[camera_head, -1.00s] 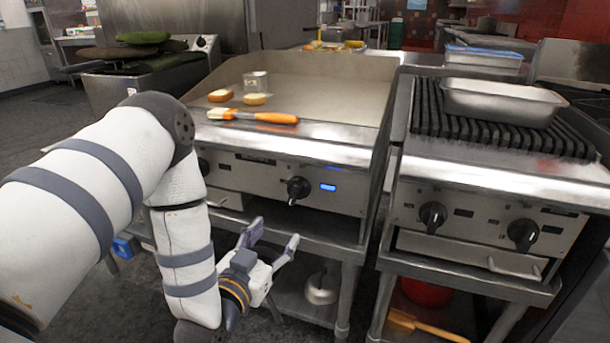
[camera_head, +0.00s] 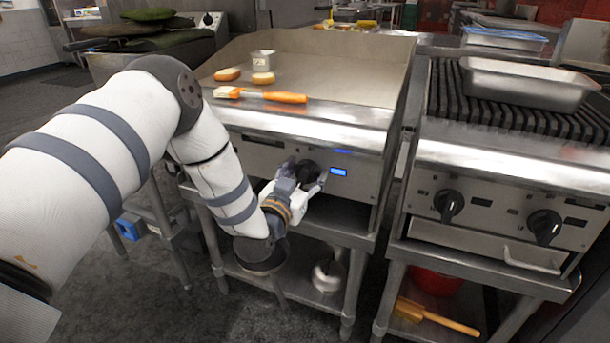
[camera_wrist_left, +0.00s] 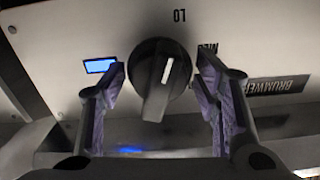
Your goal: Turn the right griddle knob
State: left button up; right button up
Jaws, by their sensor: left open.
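The right griddle knob (camera_head: 304,172) is black and round, on the griddle's steel front panel beside a lit blue display (camera_head: 339,172). In the left wrist view the knob (camera_wrist_left: 158,75) shows a white line on its raised grip, tilted a little from vertical. My left gripper (camera_head: 307,177) is at the knob. Its open fingers (camera_wrist_left: 160,85) stand on either side of the knob, with visible gaps to it. The blue display (camera_wrist_left: 100,65) lies by one finger. My right gripper is not in view.
The griddle top (camera_head: 340,90) holds an orange-handled brush (camera_head: 270,96), two bun halves and a small metal container (camera_head: 262,60). A grill with two black knobs (camera_head: 449,206) and a metal pan (camera_head: 527,84) stands at the right. A shelf lies below the griddle.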

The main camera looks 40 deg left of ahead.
pick_arm(q)
jog(key=c, duration=0.9)
jog(key=shift+o, duration=0.2)
jog(key=shift+m, duration=0.4)
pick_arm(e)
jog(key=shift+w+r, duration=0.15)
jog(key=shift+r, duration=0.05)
pick_arm(q)
jog(key=shift+d+r+m+p, duration=0.1)
jog(key=shift+r+m+p, duration=0.05)
jog(key=shift+m+p, duration=0.75)
jog(key=m+p, duration=0.1)
jog(key=m, duration=0.5)
jog(key=shift+d+p, duration=0.1)
jog(key=shift+p, duration=0.3)
jog(key=shift+f+m, duration=0.25)
jog(key=shift+m, duration=1.35)
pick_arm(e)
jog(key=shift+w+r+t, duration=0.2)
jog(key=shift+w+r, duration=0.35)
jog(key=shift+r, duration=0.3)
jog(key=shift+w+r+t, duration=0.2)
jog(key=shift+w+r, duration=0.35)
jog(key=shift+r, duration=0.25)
